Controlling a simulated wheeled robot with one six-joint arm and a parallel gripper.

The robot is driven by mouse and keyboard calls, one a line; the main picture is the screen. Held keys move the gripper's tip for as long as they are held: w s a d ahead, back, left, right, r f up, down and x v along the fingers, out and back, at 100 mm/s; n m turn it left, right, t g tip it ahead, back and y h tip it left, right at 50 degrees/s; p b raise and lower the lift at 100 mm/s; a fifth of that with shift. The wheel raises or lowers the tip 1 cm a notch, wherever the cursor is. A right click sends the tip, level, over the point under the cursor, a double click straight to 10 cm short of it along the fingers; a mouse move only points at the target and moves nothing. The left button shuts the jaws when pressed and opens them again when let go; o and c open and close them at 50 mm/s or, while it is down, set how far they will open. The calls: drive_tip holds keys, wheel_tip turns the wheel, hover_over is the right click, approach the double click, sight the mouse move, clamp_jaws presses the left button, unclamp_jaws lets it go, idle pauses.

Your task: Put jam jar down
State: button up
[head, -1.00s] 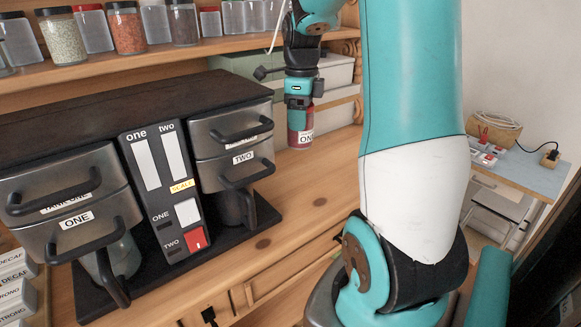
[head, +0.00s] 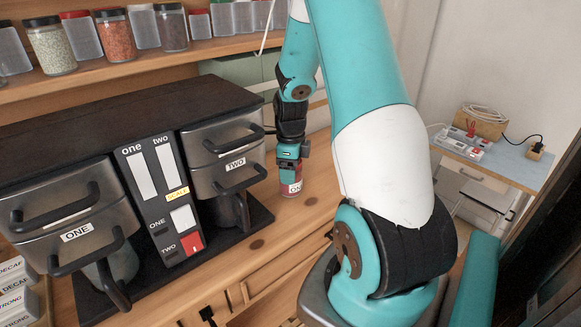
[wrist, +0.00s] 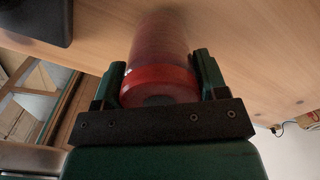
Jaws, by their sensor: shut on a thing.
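The jam jar is red with a white label, and in the head view the jam jar (head: 291,189) is upright at the wooden dresser top (head: 268,222), just right of the coffee machine. My gripper (head: 289,172) is above it with its fingers around its upper part. In the wrist view the jam jar (wrist: 160,65) sits between the two fingers of my gripper (wrist: 160,85), with the wood surface close at its far end. I cannot tell for sure whether its base touches the wood. My gripper hides part of the jar in the head view.
The dark coffee machine (head: 163,200) with two pots stands close left of the jar. A shelf with several spice jars (head: 116,36) runs above and behind. Bare wood lies in front of the jar. A side table (head: 480,165) holds small items at the right.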

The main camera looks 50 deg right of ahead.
drive_tip(key=shift+f, duration=0.1)
drive_tip(key=o, duration=1.2)
drive_tip(key=shift+c, duration=0.2)
